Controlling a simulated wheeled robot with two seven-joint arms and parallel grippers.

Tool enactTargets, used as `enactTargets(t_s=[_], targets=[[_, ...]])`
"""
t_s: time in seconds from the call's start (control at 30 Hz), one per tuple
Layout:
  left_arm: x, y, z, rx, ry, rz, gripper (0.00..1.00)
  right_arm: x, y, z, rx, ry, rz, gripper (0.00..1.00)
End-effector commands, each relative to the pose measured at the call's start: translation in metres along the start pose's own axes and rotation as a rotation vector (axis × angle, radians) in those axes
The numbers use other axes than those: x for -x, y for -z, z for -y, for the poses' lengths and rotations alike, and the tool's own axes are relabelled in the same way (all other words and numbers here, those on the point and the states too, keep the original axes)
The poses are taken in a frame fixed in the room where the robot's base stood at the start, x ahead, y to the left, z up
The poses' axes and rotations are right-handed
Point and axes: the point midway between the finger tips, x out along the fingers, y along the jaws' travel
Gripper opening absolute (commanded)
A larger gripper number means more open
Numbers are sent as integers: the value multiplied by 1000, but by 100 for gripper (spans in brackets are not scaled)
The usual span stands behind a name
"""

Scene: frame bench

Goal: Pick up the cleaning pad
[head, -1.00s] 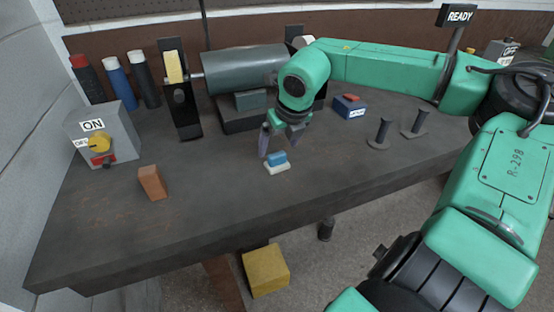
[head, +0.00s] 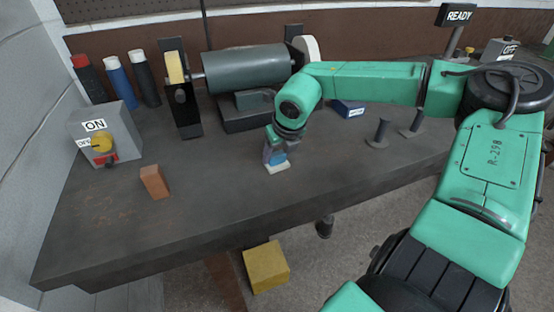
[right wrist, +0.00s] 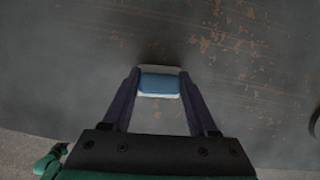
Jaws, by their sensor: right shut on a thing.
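The cleaning pad (head: 277,167) is a small block with a blue top and a white base. It sits on the dark bench top near the front edge in the head view. My right gripper (head: 276,153) reaches down over it from above. In the right wrist view the pad (right wrist: 160,83) lies between the two fingertips of my right gripper (right wrist: 159,84), with a finger against each end. The gripper is shut on the pad. I cannot tell whether the pad is off the bench. My left gripper is not in view.
A grey machine with a drum (head: 246,68) stands behind the pad. A brown block (head: 155,182) and a switch box (head: 104,138) with a yellow knob are at the left. A blue box (head: 347,108) and two dark pegs (head: 381,133) stand to the right. Bench front is clear.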

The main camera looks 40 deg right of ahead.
Motion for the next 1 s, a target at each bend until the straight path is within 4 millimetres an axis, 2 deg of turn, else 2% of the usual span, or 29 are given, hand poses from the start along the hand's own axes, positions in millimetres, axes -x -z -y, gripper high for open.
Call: enactTargets(t_s=[0.17,0.33,0.47,0.7,0.83,1.0], targets=[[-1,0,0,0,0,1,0,3,-1,0,0,1,-1,5],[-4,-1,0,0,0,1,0,24,-10,0,-1,1,3,5],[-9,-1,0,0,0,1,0,59,-25,1,-1,3,6,5],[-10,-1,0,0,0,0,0,143,-60,0,-1,4,3,5],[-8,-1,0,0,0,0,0,171,-71,0,-2,3,0,5],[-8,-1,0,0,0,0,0,185,-77,0,0,1,-1,5]])
